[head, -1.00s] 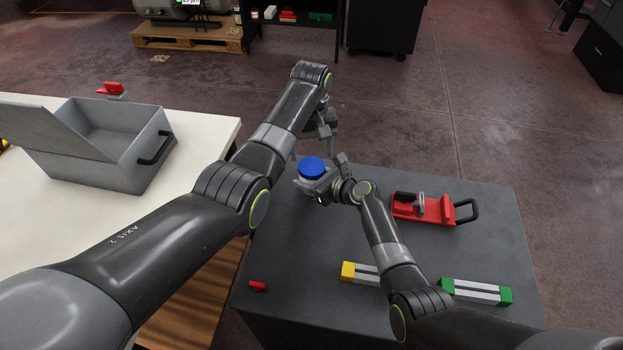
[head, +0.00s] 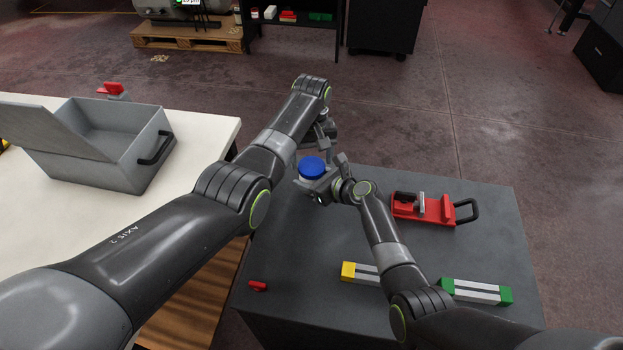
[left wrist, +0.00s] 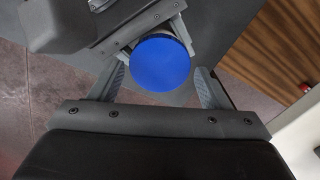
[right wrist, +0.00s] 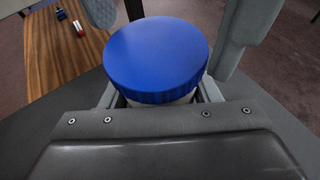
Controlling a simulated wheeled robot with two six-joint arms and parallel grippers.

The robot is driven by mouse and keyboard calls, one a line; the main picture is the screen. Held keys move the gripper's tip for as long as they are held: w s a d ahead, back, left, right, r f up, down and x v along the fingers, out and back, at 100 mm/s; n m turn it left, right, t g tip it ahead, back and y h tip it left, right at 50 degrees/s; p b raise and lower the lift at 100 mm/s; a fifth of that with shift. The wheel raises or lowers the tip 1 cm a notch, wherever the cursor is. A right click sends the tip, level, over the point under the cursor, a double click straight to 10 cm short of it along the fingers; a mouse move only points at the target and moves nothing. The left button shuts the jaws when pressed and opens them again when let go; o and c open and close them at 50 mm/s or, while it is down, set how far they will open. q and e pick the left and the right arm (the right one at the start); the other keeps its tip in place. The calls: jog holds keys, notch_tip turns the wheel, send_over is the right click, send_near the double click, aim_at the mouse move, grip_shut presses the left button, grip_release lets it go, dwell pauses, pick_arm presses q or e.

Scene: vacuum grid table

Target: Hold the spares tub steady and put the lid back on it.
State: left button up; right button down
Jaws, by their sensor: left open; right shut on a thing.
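The spares tub (right wrist: 178,99) is a small white round tub, mostly hidden under its blue lid (head: 312,166). The lid lies on top of the tub and looks level; I cannot tell how firmly it sits. My right gripper (head: 313,186) is shut on the tub's body, near the far left corner of the dark table (head: 300,245). My left gripper (left wrist: 158,82) is open, close to the lid, with one finger on either side of it. In the left wrist view I see gaps between the fingers and the lid (left wrist: 160,62).
A red fixture with a black handle (head: 425,209) lies to the right of the tub. Yellow-ended and green-ended bars (head: 476,290) and a small red piece (head: 257,286) lie nearer. An open grey box (head: 115,150) stands on the white table at left.

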pick_arm(q)
jog(key=shift+f, duration=0.85)
jog(key=c, duration=0.8)
jog(key=o, duration=1.1)
jog(key=shift+c, duration=0.2)
jog(key=shift+r, duration=2.3)
